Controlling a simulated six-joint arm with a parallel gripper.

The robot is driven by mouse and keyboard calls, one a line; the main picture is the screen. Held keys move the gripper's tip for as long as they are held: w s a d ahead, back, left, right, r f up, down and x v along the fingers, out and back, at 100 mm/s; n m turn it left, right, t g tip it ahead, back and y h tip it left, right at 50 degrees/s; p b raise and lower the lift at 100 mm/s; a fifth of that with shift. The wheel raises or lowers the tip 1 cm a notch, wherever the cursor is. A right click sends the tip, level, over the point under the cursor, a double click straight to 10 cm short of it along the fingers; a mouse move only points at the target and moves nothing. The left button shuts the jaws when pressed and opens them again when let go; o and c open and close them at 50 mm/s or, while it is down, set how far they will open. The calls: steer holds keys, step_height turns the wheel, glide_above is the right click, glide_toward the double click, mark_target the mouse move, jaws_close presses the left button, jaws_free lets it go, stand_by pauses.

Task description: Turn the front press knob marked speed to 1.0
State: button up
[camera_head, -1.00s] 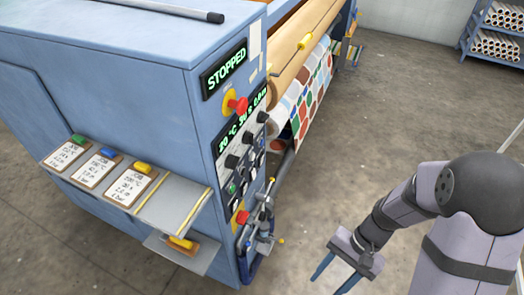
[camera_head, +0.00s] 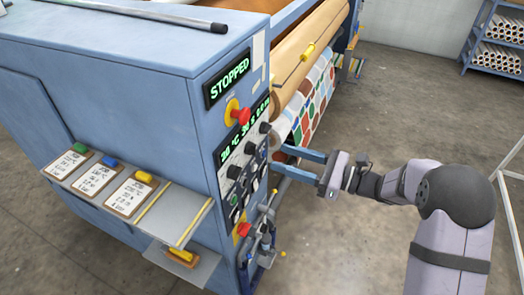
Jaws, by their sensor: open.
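The front of the blue press carries a control panel with several black knobs in a slanted row: an upper right knob (camera_head: 265,127), a middle knob (camera_head: 250,147) and a lower left knob (camera_head: 233,172). Their markings are too small to read, so I cannot tell which is speed. The green display (camera_head: 243,128) above them seems to read 20 °C, 30 s and 0.0 m. My gripper (camera_head: 279,159) is open, its two blue fingers pointing left toward the panel's right edge. It looks empty, and I cannot tell whether it touches a knob.
A red emergency button (camera_head: 238,112) sits below the STOPPED sign (camera_head: 227,78). A red-handled valve (camera_head: 265,235) with hoses stands below the panel. A card shelf (camera_head: 185,208) juts out at left. The patterned fabric roll (camera_head: 318,95) lies behind my gripper.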

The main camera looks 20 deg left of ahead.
mark_target(256, 150)
steer(key=shift+a, duration=0.1)
steer(key=shift+a+p, duration=0.9)
steer(key=shift+a, duration=2.7)
steer(key=shift+f, duration=0.1)
steer(key=c, duration=1)
